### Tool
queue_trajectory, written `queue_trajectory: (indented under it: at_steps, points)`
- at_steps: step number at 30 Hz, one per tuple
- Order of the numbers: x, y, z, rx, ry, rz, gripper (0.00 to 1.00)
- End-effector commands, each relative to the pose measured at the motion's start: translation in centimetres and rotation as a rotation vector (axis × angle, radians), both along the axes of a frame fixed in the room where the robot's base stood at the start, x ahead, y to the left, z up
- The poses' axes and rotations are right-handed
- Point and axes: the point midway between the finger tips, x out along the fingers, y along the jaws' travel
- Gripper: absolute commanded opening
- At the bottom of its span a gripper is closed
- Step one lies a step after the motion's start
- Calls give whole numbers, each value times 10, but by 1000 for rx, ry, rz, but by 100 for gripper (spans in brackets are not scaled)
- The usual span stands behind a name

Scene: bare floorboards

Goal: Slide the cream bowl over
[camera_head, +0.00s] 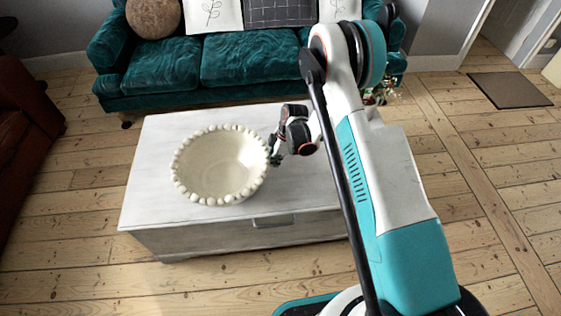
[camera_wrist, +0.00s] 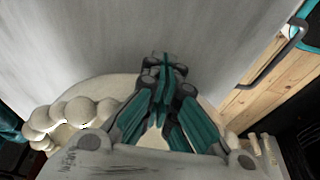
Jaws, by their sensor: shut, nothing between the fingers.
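The cream bowl (camera_head: 222,166) has a rim of round beads and stands upright on the white chest-like table (camera_head: 146,195). It looks empty. My gripper (camera_head: 275,158) is at the bowl's right side, close to the rim; I cannot tell whether it touches. In the wrist view my gripper (camera_wrist: 164,65) is shut with its teal-padded fingers together and nothing between them. The cream bowl (camera_wrist: 75,115) shows behind and beside the fingers there, partly hidden by the gripper.
A teal sofa (camera_head: 240,62) with cushions stands behind the table. A dark red armchair (camera_head: 22,120) is at the left. A dark mat (camera_head: 510,89) lies on the floorboards at the right. The tabletop left of the bowl is bare.

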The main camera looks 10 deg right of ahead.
Motion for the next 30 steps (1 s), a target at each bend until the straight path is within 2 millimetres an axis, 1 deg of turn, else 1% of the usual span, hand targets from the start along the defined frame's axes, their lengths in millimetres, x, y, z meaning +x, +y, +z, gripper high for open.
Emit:
queue_trajectory:
  at_steps: [3,11,14,17,24,30]
  points:
    - [0,3,0,0,0,0,0]
    - [0,3,1,0,0,-1,0]
    - [1,9,1,0,0,1,0]
    - [2,28,1,1,-1,5,0]
    - [8,99,1,1,0,5,0]
    - [12,153,1,2,0,4,0]
